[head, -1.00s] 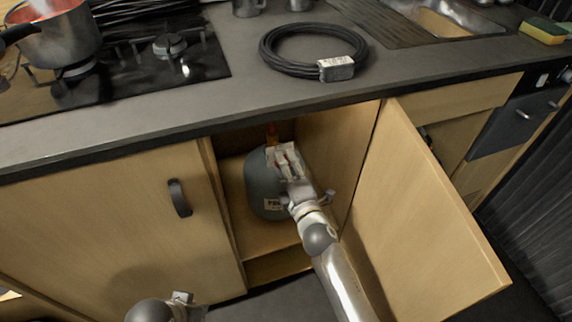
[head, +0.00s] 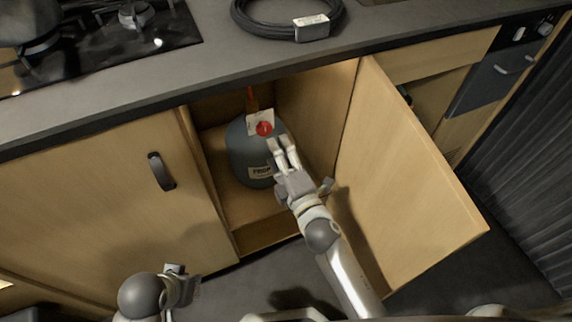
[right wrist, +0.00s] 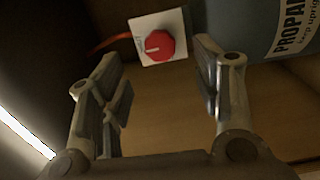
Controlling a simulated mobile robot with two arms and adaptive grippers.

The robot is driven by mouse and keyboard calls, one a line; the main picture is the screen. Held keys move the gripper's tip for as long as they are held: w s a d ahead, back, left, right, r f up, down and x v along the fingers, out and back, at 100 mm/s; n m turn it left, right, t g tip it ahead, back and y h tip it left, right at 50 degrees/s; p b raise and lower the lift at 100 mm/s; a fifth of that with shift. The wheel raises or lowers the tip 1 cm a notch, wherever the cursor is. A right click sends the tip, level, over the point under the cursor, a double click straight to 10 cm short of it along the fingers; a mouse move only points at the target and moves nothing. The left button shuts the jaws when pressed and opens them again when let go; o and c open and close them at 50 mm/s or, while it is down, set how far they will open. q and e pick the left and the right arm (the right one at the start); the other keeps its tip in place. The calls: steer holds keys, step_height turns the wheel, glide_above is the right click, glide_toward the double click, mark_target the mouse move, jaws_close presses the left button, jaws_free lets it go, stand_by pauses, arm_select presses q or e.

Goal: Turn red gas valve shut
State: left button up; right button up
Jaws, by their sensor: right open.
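The red gas valve (head: 264,129) is a round red knob with a pale pointer mark, on a white plate (head: 253,117) at the top of a grey propane bottle (head: 244,152) in the open cabinet. In the right wrist view the knob (right wrist: 159,46) shows beyond the fingertips, between them. My right gripper (head: 284,142) is open and empty, just below and right of the knob, apart from it. Its two fingers (right wrist: 160,75) are spread wide in the wrist view. Part of my left arm shows at the bottom left of the head view; its fingers cannot be made out clearly.
The cabinet door (head: 405,180) stands open on the right. A closed door with a dark handle (head: 161,171) is on the left. The countertop (head: 205,62) overhangs the opening, with a hob (head: 110,35) and a coiled black cable (head: 262,28) on it. A red hose rises behind the valve plate.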

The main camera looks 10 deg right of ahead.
steer(key=shift+v, duration=2.05)
